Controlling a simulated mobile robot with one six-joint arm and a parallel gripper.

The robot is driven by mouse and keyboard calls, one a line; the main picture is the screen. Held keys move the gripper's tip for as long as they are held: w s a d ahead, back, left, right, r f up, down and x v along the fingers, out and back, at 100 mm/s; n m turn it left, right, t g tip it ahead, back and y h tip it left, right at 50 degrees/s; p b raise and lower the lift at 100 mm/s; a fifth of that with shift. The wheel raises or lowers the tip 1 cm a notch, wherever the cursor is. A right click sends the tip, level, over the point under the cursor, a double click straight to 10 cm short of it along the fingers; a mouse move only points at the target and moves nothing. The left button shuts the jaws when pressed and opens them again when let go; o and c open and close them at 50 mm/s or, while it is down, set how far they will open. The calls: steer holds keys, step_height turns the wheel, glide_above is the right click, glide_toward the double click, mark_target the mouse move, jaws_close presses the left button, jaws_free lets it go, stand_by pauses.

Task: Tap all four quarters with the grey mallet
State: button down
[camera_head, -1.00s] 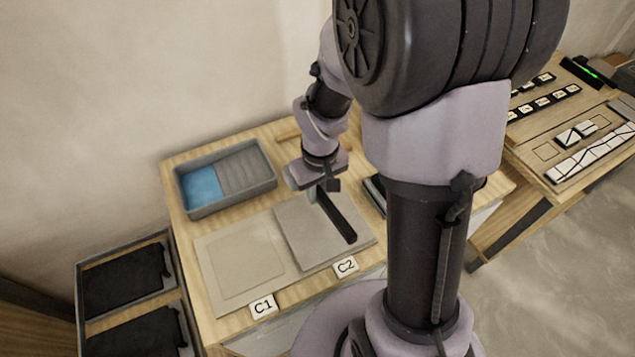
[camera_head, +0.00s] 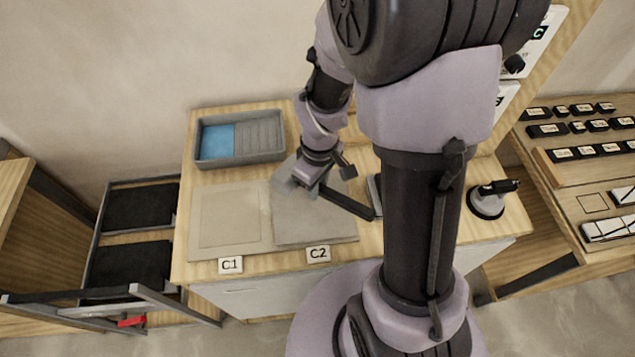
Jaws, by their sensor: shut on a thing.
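My gripper (camera_head: 322,182) is over the back part of a grey square tile (camera_head: 300,228) at the spot labelled C2 (camera_head: 318,254). It is shut on the grey mallet, whose long dark handle (camera_head: 347,203) points toward the lower right. A lighter grey block beside the jaws, at the handle's left end, looks like the mallet head (camera_head: 301,176). I cannot tell whether the head touches the tile. The wrist hides part of the tile's back edge.
A pale square bed (camera_head: 228,217) lies left of the tile at label C1 (camera_head: 230,266). A grey tray (camera_head: 240,158) with a blue part stands behind. A suction-cup tool (camera_head: 487,200) stands right of my arm. Dark trays (camera_head: 137,207) sit lower left.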

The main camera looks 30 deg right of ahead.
step_height(320, 180, down, 5)
steer(key=b, duration=0.3)
step_height(320, 180, up, 5)
steer(key=p, duration=0.4)
step_height(320, 180, down, 6)
steer(key=b, duration=0.6)
steer(key=shift+f, duration=0.25)
step_height(320, 180, up, 6)
steer(key=p, duration=0.5)
steer(key=shift+r+p, duration=0.15)
steer(key=shift+p, duration=0.15)
steer(key=shift+f, duration=0.2)
steer(key=shift+d, duration=0.1)
